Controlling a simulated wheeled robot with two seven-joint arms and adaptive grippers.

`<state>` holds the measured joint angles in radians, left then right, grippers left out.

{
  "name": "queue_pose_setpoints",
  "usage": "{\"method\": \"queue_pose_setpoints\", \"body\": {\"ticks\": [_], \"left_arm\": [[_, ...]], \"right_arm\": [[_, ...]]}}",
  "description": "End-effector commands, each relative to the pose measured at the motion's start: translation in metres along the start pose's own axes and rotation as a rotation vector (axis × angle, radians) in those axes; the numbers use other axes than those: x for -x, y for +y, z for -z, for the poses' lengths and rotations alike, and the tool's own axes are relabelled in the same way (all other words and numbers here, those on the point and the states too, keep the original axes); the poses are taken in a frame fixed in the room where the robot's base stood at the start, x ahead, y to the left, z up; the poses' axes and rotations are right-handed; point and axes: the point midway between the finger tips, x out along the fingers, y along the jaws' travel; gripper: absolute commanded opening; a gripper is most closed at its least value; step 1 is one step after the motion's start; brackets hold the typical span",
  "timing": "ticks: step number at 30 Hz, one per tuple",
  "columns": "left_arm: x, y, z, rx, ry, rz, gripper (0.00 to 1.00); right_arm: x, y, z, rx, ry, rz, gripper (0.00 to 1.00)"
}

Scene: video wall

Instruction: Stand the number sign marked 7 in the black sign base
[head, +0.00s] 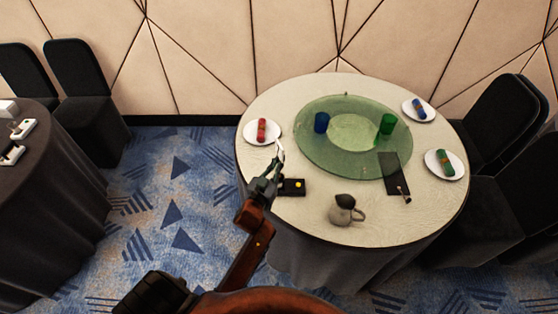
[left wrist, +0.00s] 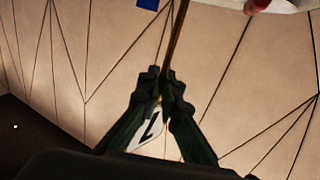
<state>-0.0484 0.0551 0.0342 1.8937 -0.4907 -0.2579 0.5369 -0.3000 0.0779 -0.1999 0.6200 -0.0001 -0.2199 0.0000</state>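My left gripper (head: 268,174) is above the left side of the round table, its fingers closed together. In the left wrist view the gripper (left wrist: 170,88) is shut around a thin brown-gold stem (left wrist: 179,40). A white number sign (left wrist: 148,132) with a partly hidden black figure shows between the fingers; I cannot read the figure surely. In the head view the white sign (head: 280,150) stands out just beyond the fingertips. The black sign base (head: 292,187) with a yellow spot lies on the table, just right of the gripper and apart from the sign. My right gripper is not in view.
A plate with a red napkin (head: 262,130) lies beyond the gripper. A green glass turntable (head: 320,155) carries blue and green cups. A jug (head: 345,210) stands at the table's front, near a dark sheet (head: 393,172). Chairs are at right.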

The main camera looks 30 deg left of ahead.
Motion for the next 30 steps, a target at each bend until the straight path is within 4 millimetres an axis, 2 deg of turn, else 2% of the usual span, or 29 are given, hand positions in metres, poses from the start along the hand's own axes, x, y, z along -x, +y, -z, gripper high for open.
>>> {"method": "queue_pose_setpoints", "body": {"ticks": [30], "left_arm": [[0.000, 0.000, -0.030, 0.000, 0.000, 0.000, 0.00]], "right_arm": [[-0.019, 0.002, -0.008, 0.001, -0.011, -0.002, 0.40]]}}
